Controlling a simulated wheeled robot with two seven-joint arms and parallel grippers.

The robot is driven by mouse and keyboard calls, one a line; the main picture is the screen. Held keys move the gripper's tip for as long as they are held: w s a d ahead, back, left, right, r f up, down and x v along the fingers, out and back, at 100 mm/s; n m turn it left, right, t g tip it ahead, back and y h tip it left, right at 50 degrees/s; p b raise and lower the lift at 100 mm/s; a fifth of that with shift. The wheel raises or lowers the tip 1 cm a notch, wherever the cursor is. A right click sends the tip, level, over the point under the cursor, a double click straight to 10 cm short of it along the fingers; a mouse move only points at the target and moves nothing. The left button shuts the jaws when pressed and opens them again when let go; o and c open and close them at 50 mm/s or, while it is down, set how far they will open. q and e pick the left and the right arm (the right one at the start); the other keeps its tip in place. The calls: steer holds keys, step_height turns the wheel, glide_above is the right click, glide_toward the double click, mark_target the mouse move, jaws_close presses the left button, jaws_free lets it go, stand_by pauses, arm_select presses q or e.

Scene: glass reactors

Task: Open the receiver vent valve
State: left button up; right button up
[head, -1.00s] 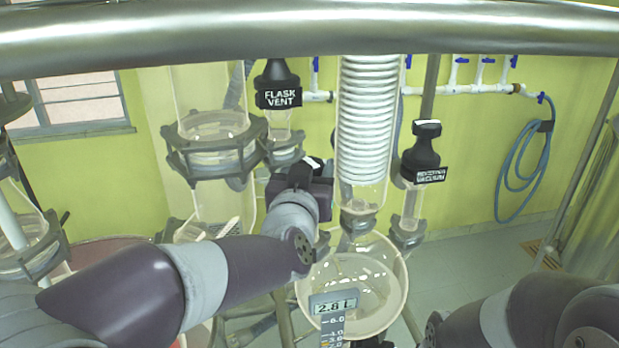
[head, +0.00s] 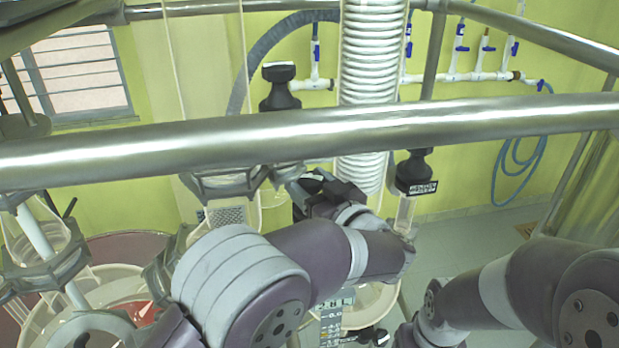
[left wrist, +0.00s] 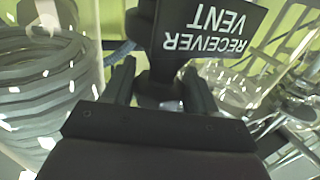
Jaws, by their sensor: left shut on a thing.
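The black receiver vent valve (left wrist: 205,28) fills the top of the left wrist view. Its white label "RECEIVER VENT" reads upside down there. My left gripper (left wrist: 160,90) is shut on the valve's narrow part below the label, one finger on each side. In the head view, my left gripper (head: 325,187) is beside the lower coiled condenser, and I cannot make out the valve's label. My right arm comes in from the right, but I cannot make out its gripper.
A steel rail (head: 300,133) crosses in front of the glassware. The flask vent valve (head: 280,88) stands left of the coiled condenser (head: 372,55). A labelled black valve (head: 415,172) stands to its right. A vessel with collars (head: 225,185) is at left.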

arm_select(q)
steer(key=shift+r+n+y, duration=0.25)
steer(key=shift+n+y, duration=0.05)
steer(key=o, duration=0.8)
steer(key=shift+c, duration=0.2)
steer(key=shift+o, duration=0.9)
steer(key=shift+s+f, duration=0.1)
steer(key=shift+f, duration=0.15)
